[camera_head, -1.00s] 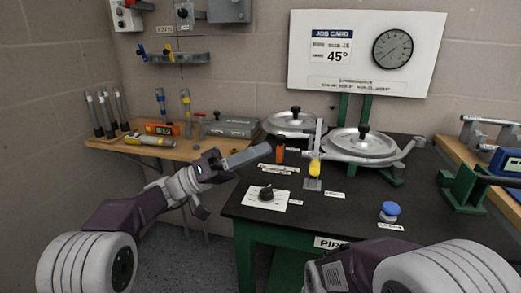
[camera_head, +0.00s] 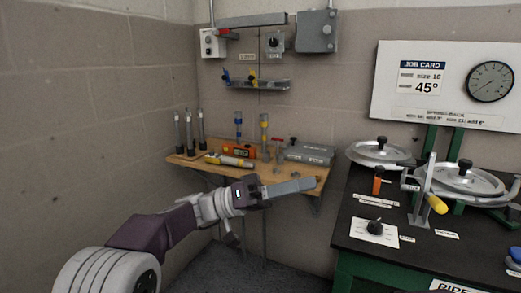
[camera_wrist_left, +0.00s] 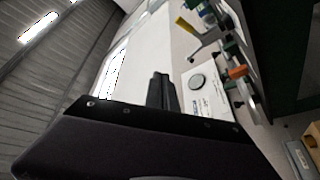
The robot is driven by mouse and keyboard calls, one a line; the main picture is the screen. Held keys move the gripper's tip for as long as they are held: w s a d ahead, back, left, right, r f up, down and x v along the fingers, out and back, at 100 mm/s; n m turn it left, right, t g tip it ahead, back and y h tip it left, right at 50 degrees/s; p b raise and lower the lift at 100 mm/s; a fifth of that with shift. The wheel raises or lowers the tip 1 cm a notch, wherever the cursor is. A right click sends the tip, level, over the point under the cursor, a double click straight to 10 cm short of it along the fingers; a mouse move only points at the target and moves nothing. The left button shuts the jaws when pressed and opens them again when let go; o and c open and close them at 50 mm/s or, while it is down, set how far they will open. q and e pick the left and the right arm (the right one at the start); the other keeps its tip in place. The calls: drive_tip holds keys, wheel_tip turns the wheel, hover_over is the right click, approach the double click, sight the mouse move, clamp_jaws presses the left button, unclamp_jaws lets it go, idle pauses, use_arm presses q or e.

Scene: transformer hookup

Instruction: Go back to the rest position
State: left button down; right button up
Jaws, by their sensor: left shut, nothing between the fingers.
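My left gripper (camera_head: 314,183) reaches in from the left in the head view, held out in the air in front of the wooden wall shelf and left of the dark bench top. Its fingers are together and empty. In the left wrist view the dark fingers (camera_wrist_left: 162,90) are closed against each other, with nothing between them. My right arm and gripper are out of view.
The left wall side is free.

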use_arm(q)
drive_tip(key=s+a+f+n+t+y, duration=0.1)
drive_tip(key=s+a+f+n+y, duration=0.15)
drive_tip(key=f, duration=0.55)
drive_tip(key=s+a+f+n+y, duration=0.1)
drive_tip(key=s+f+n+y, duration=0.2)
drive_tip(key=f, duration=0.5)
drive_tip(key=s+a+f+n+t+y, duration=0.1)
drive_tip(key=s+a+f+y, duration=0.2)
drive_tip(key=f, duration=0.5)
drive_tip(key=s+a+f+n+t+y, duration=0.1)
drive_tip(key=s+a+f+n+y, duration=0.15)
drive_tip(key=a+f+y, duration=0.55)
drive_tip(key=s+a+f+n+y, duration=0.2)
drive_tip(key=s+a+f+y, duration=0.25)
drive_tip(key=a+f, duration=0.6)
wheel_tip(320, 180, up, 37)
drive_tip(key=w+a+p, duration=0.1)
drive_tip(key=p, duration=3.5)
drive_tip(key=shift+w+a+n, duration=0.2)
drive_tip(key=shift+n, duration=0.1)
